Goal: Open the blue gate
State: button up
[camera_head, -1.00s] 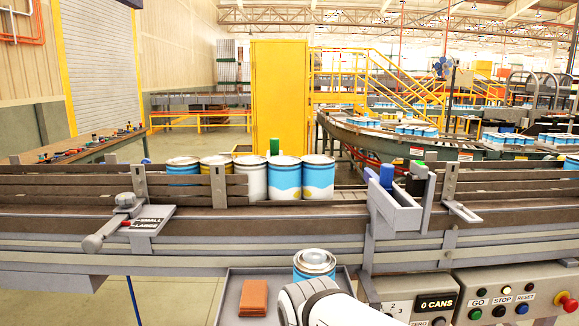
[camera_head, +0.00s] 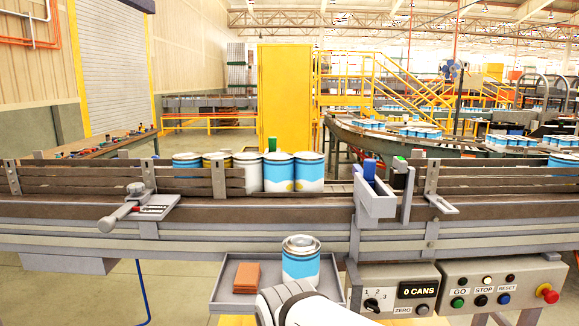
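The blue gate's blue upright tab (camera_head: 369,170) stands in a grey bracket (camera_head: 376,203) at the front side of the conveyor, right of the middle. I cannot tell from this view how far the gate plate reaches across the belt. Several cans (camera_head: 309,172) stand in a row on the belt to the left of the bracket, with a gap between them and it. Only a white part of my arm shows at the bottom middle, well below and left of the blue tab. My gripper is not in view.
A tray (camera_head: 229,268) below the belt holds a single can (camera_head: 301,262) and brown pads (camera_head: 257,276).

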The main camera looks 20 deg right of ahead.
aim_at(368, 172)
jog(key=u, duration=0.05)
jog(key=k, duration=1.1)
jog(key=z, duration=0.75)
jog(key=i, duration=0.75)
jog(key=z, duration=0.05)
